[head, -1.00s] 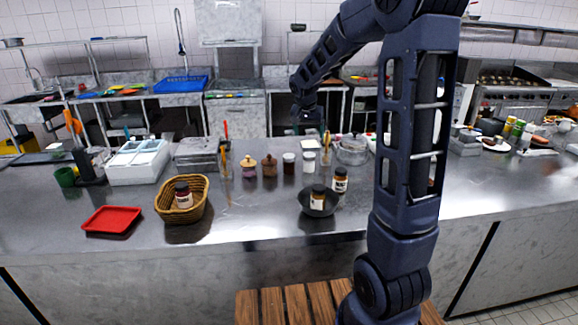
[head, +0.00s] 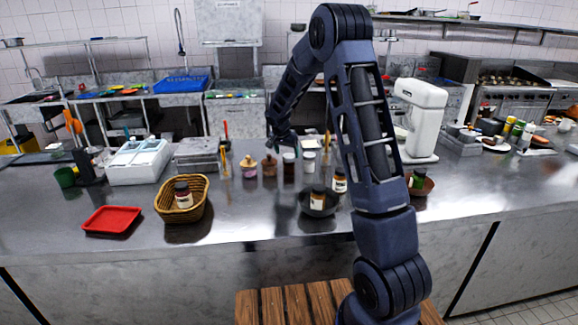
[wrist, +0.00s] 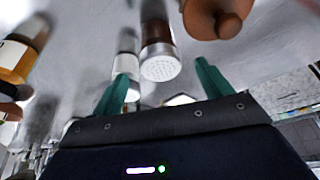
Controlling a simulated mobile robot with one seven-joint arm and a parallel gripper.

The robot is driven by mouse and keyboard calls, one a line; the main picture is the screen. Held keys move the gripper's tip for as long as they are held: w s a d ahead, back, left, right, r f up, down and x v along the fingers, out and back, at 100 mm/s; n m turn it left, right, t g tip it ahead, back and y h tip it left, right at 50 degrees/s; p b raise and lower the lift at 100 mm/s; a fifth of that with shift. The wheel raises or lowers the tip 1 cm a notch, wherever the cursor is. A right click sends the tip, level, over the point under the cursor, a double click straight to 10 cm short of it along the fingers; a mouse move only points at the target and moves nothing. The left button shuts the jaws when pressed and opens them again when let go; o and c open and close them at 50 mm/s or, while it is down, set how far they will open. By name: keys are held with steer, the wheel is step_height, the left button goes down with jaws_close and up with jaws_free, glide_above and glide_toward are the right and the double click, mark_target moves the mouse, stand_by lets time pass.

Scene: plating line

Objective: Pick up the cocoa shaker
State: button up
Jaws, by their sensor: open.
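The cocoa shaker (wrist: 158,38) is a brown jar with a silver perforated lid. It shows in the wrist view just past my fingertips, between the two fingers. In the head view the dark cocoa shaker (head: 289,169) stands on the counter in a row of small containers. My gripper (wrist: 160,80) has teal fingers, is open and has nothing between its tips.
A white shaker (head: 309,163) stands close on the right, and a brown lidded pot (head: 269,168) close on the left. A black bowl (head: 318,210) with a labelled jar, a basket (head: 168,213) and a red tray (head: 111,220) are nearer. The front counter middle is clear.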

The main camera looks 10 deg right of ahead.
mark_target(290, 162)
steer(key=shift+x, duration=3.95)
steer(key=c, duration=1.1)
steer(key=shift+r, duration=0.1)
